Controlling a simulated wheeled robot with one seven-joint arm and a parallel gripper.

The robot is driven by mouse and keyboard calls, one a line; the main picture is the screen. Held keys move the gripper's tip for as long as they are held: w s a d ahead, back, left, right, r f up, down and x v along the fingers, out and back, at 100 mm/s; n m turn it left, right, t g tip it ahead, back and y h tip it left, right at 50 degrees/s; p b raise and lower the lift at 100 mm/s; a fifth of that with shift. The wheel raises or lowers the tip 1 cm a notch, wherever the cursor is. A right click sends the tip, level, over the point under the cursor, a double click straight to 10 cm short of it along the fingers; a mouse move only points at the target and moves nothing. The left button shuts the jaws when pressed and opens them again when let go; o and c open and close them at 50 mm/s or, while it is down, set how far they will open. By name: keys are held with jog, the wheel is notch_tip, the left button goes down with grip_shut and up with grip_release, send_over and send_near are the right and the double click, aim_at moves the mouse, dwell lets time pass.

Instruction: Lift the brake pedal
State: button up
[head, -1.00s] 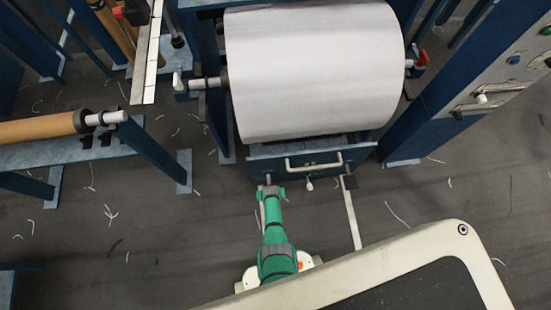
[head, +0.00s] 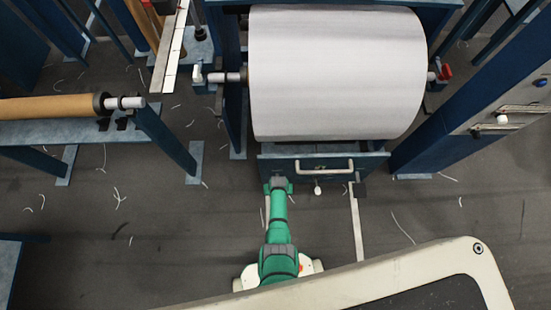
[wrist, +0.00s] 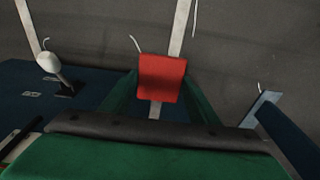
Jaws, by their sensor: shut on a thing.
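The brake pedal appears as a red pad (wrist: 162,76) in the middle of the wrist view. The green fingers of my gripper (wrist: 161,92) lie on its left and right sides, shut on it. In the head view my gripper (head: 278,185) is at the lower front of the loom, left of the pale bar handle. The red pad is hidden there beneath my gripper and wrist. How high the pedal sits cannot be told.
A white-knobbed lever (wrist: 48,62) stands left of the pedal in the wrist view. The loom's large white roll (head: 335,75) and a pale handle (head: 324,168) are ahead. A bench with a brown roll (head: 50,107) is left. Dark floor with thread scraps lies between.

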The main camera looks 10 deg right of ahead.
jog(key=shift+w+r, duration=0.15)
jog(key=shift+w, duration=0.3)
jog(key=o, duration=1.4)
jog(key=shift+o, duration=0.5)
jog(key=shift+s, duration=0.2)
notch_tip(320, 180, up, 11)
jog(key=s, duration=0.1)
jog(key=shift+s+a+f, duration=0.15)
jog(key=shift+s+f, duration=0.05)
